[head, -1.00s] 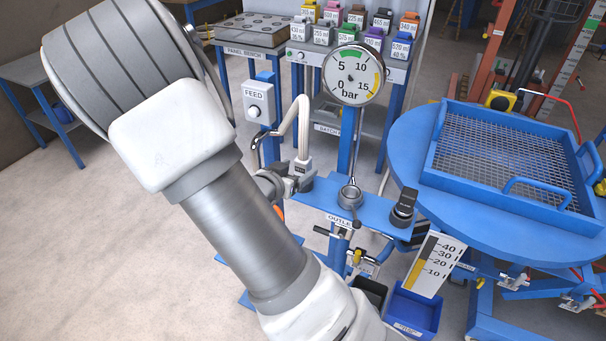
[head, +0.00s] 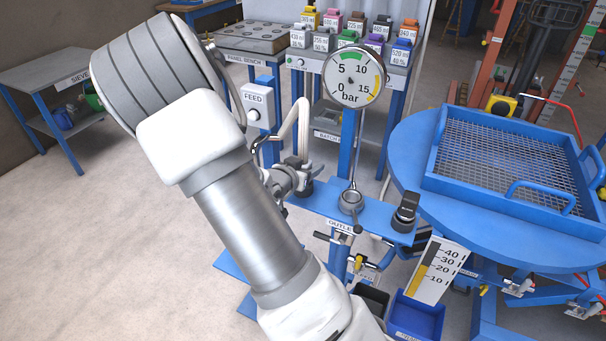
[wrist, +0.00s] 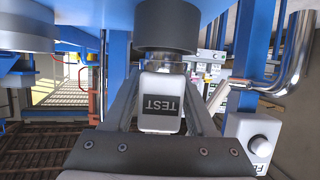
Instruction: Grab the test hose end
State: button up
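The test hose end (wrist: 160,105) is a pale block with a dark TEST label, upside down in the wrist view. It stands between the two fingers of my gripper (wrist: 160,85), which lie along its left and right sides. Its clear neck meets a dark grey round part (wrist: 167,28). Whether the fingers press on it or leave a thin gap cannot be told. In the head view my gripper (head: 290,178) is at the foot of the pale bent hose (head: 303,122) and hides most of the end.
The FEED box (head: 258,104) with its white knob stands close left of the hose. A pressure gauge (head: 353,78) on a stem and the blue outlet shelf (head: 375,213) are to the right. A round blue table (head: 415,175) bears a mesh tray (head: 437,181).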

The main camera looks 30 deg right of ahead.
grip_shut()
